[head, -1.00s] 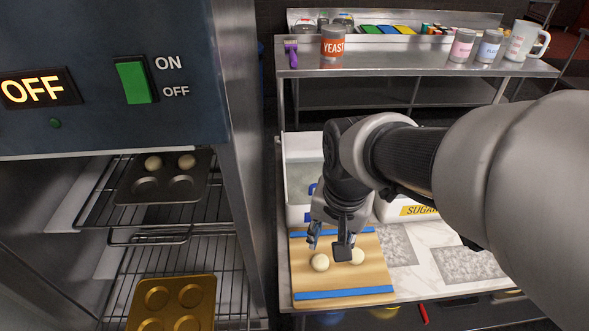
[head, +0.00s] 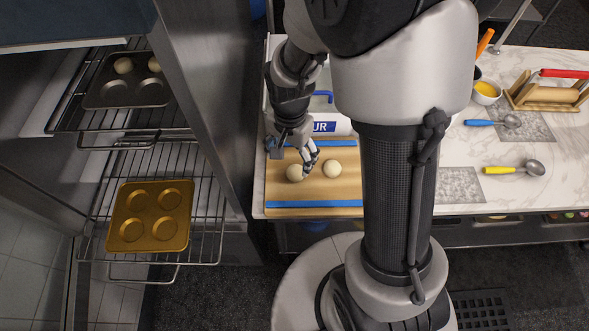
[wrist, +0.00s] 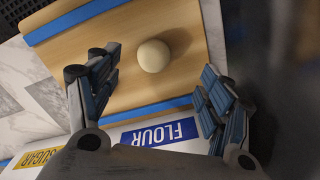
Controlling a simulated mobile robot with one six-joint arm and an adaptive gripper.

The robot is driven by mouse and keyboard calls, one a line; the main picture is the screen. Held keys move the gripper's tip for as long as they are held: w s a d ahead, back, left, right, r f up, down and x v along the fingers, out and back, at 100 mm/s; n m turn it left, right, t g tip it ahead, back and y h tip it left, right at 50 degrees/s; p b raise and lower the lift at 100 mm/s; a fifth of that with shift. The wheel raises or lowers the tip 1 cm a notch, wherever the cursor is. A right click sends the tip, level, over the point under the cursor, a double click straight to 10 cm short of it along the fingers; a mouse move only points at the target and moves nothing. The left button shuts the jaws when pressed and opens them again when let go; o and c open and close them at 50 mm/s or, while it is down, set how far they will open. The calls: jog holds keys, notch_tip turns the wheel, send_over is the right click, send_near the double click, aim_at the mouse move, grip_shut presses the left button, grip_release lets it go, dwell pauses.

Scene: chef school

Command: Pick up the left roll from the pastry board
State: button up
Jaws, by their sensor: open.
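The left roll (head: 295,172) is a pale round dough ball on the wooden pastry board (head: 345,188), which has blue strips along two edges. In the wrist view, one roll (wrist: 153,55) shows beyond and between the open fingers (wrist: 158,88), apart from both. It appears to be the left one; the other roll is not visible there.
A white flour bin (head: 345,127) stands behind the board. At left, an open oven holds a dark tray (head: 128,94) with two rolls and an empty gold tray (head: 150,243). Scoops, a small bowl (head: 486,92) and a wooden rack (head: 550,92) sit on the counter's right side.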

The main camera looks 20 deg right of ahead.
aim_at(295, 168)
jog(key=shift+f, duration=0.85)
jog(key=f, duration=0.1)
jog(key=f+b, duration=0.2)
jog(key=f, duration=0.1)
jog(key=shift+s+d+f, duration=0.1)
jog(key=shift+s+d, duration=0.15)
jog(key=shift+d, duration=0.15)
jog(key=shift+f, duration=0.5)
jog(key=shift+c, duration=0.4)
jog(key=c, duration=1.1)
